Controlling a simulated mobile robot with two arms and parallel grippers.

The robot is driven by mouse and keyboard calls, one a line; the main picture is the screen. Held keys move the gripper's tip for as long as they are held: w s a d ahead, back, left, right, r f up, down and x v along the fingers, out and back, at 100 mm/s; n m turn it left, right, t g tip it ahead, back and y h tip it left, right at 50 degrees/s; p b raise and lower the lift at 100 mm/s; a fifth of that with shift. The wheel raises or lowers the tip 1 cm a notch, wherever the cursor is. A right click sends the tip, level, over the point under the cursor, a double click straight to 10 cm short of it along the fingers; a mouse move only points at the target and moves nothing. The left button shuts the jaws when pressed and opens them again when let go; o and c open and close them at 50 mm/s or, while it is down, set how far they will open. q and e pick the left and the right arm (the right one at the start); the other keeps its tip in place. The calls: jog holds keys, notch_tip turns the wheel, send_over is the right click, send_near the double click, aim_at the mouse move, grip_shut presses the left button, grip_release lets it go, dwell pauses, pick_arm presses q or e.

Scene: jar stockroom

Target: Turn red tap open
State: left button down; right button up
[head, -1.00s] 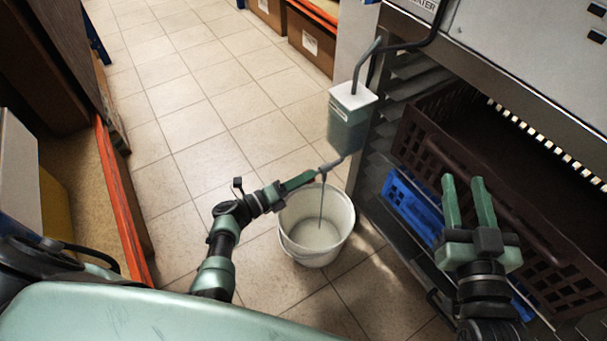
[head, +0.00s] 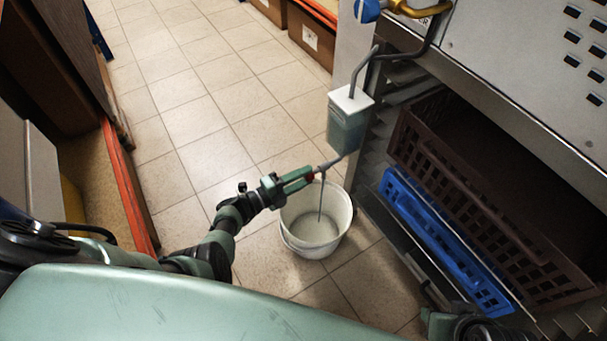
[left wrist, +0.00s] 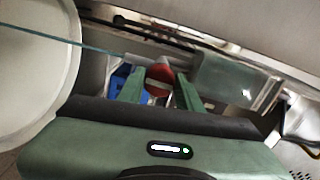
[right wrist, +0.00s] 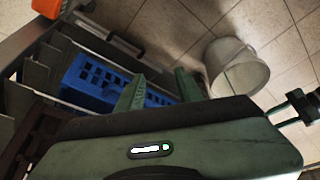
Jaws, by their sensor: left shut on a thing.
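The red tap (head: 311,175) sits at the end of a grey pipe below a translucent box with a white lid (head: 348,120). My left gripper (head: 305,176) is at it, and its fingers hide most of it in the head view. In the left wrist view the red tap (left wrist: 160,80) shows between the two fingers, which are shut on it. A thin grey-blue strand hangs from the tap into a white bucket (head: 296,248); I cannot tell whether it is liquid or tube. My right gripper is open and empty in the right wrist view (right wrist: 158,92).
A blue crate (head: 440,245) and a dark brown crate (head: 480,200) sit in the rack at right. A blue-handled valve (head: 370,9) on a yellow pipe is at the top. A shelf with an orange edge (head: 128,190) stands left. The tiled aisle between is clear.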

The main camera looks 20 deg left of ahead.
pick_arm(q)
jog(key=shift+n, duration=0.3)
pick_arm(e)
jog(key=shift+s+d+g, duration=0.2)
jog(key=shift+s+g, duration=0.1)
jog(key=shift+s, duration=0.3)
pick_arm(q)
jog(key=c, duration=0.9)
grip_release()
jog(key=shift+c, duration=0.2)
jog(key=p+v, duration=0.2)
jog(key=v, duration=0.5)
jog(key=shift+s+a, duration=0.3)
pick_arm(e)
jog(key=shift+w+a, duration=0.1)
jog(key=shift+w, duration=0.25)
